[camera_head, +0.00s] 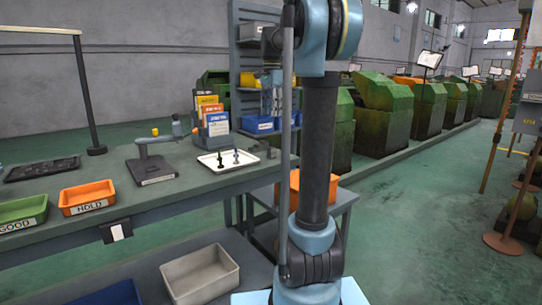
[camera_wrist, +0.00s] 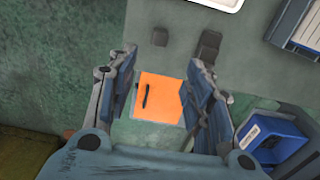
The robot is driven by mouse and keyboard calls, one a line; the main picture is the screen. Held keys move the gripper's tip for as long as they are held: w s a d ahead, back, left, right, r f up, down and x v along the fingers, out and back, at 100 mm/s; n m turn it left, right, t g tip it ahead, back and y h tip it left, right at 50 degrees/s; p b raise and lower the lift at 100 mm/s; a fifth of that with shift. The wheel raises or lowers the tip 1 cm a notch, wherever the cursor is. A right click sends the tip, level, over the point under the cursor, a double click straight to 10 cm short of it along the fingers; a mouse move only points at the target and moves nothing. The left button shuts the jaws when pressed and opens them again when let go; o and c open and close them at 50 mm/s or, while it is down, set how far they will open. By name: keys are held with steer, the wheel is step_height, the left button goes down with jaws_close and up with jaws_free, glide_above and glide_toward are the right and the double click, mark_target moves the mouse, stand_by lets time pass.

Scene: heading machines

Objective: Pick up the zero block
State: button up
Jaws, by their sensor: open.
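My gripper (camera_wrist: 162,62) is open in the wrist view, with a finger on each side and nothing between the fingertips that I can see held. Two small dark grey blocks lie on the bench top beyond the fingertips: a squarish one (camera_wrist: 160,37) and a longer one (camera_wrist: 208,46). Neither shows a readable mark, so I cannot tell which is the zero block. They appear small and dark at the bench's right end in the head view (camera_head: 271,151).
A white tray (camera_head: 212,165) with dark upright pieces lies beside the blocks. Orange (camera_head: 88,206) and green (camera_head: 42,207) bins stand left on the bench. In the wrist view, an orange surface (camera_wrist: 172,98) and a blue bin (camera_wrist: 290,150) lie below.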

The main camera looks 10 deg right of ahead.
mark_target(271, 148)
step_height(271, 148, down, 17)
steer(key=shift+f, duration=0.1)
jaws_close()
stand_by(0.8)
